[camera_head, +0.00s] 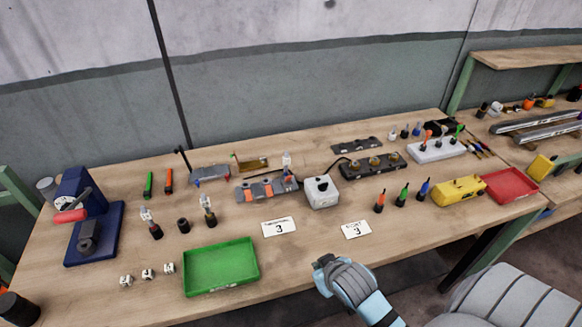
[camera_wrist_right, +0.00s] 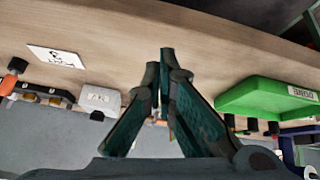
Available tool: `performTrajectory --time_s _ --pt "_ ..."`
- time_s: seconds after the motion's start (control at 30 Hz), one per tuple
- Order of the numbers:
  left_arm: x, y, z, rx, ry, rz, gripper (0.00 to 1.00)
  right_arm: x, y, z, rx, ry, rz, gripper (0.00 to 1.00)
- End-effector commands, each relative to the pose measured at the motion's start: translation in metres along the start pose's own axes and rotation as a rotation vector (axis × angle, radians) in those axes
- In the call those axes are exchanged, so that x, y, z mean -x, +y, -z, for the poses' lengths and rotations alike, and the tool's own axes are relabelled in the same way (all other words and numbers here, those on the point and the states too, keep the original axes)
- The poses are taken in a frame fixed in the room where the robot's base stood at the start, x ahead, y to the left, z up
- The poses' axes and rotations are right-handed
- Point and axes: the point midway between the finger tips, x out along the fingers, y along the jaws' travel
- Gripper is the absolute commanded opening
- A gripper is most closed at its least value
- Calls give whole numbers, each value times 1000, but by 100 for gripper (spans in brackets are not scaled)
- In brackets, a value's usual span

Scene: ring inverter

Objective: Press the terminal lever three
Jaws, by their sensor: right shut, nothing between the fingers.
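A grey terminal block (camera_head: 259,190) with several orange levers lies near the middle of the table in the head view. A card reading "TERMINAL 3" (camera_head: 279,227) lies in front of it. My right gripper (camera_head: 323,264) is at the table's front edge, in front of the cards and well apart from the block. In the right wrist view the right gripper (camera_wrist_right: 160,68) is shut and empty. Its fingers hide much of the block there; only small orange parts show behind them. My left gripper is not in view.
A white box (camera_head: 322,193) stands right of the block. A second card (camera_head: 356,230) lies nearer my gripper. A green tray (camera_head: 221,268) is at the front left, a red tray (camera_head: 510,186) at the right. The tabletop around the cards is clear.

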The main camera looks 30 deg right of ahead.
Motion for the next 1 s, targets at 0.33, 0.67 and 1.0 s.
performTrajectory --time_s 0.33,0.67,1.0 --pt "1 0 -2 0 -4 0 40 -56 52 178 -170 433 -65 0" --pt "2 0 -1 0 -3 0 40 -58 70 232 -218 568 -61 0" --pt "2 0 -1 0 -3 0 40 -66 75 231 -219 564 -66 0"
